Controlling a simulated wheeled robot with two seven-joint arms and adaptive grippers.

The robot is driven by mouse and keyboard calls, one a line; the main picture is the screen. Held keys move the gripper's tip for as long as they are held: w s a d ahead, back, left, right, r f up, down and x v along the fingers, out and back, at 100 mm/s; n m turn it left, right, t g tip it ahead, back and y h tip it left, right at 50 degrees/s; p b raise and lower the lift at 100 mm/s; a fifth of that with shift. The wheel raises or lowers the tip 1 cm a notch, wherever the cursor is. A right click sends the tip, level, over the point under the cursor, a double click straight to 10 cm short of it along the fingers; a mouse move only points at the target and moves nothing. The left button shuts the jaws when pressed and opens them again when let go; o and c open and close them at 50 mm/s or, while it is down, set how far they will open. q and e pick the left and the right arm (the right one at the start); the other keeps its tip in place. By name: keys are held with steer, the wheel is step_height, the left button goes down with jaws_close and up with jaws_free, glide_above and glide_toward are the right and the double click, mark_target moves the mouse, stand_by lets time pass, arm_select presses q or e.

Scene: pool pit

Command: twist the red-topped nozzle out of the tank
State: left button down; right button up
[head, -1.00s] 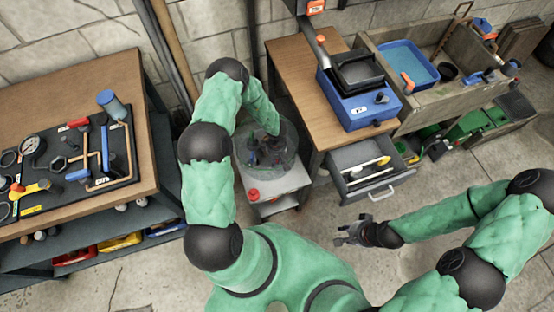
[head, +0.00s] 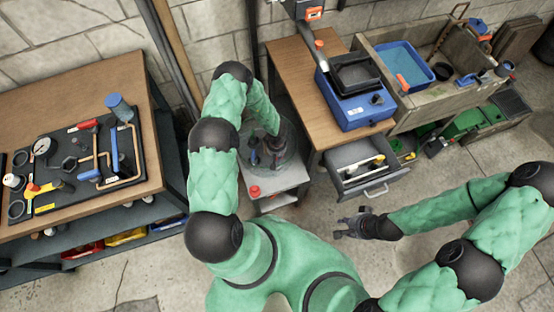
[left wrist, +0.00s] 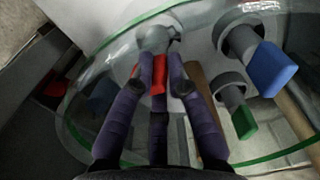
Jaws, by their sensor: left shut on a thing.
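The glass tank (head: 290,160) is round with clear walls and stands on a small grey-white cart; its green-edged rim (left wrist: 80,140) crosses the left wrist view. My left gripper (left wrist: 160,62) reaches into the tank from above, its dark fingers closed around the red top (left wrist: 158,75) of a grey nozzle (left wrist: 155,38). The fingers hide much of this nozzle. Beside it in the tank are a blue-topped nozzle (left wrist: 268,68) and a green-topped nozzle (left wrist: 242,118). In the head view my left arm partly covers the tank. My right gripper (head: 343,230) is empty over the floor, its fingers apart.
A red knob (head: 254,190) is on the cart's front corner. A tool bench (head: 70,205) stands left. Right of the tank are a wooden table (head: 287,65) with a blue machine (head: 345,106), an open drawer (head: 370,180) and a sink trough (head: 450,87). The floor ahead is clear.

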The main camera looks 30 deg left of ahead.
arm_select(q)
steer(key=shift+d+r, duration=0.1)
steer(key=shift+r, duration=0.1)
steer(key=shift+r+p, duration=0.35)
steer(key=shift+p, duration=0.15)
steer(key=shift+r+p, duration=1.85)
steer(key=shift+r, duration=0.15)
step_height(320, 180, up, 13)
steer(key=p, duration=1.2)
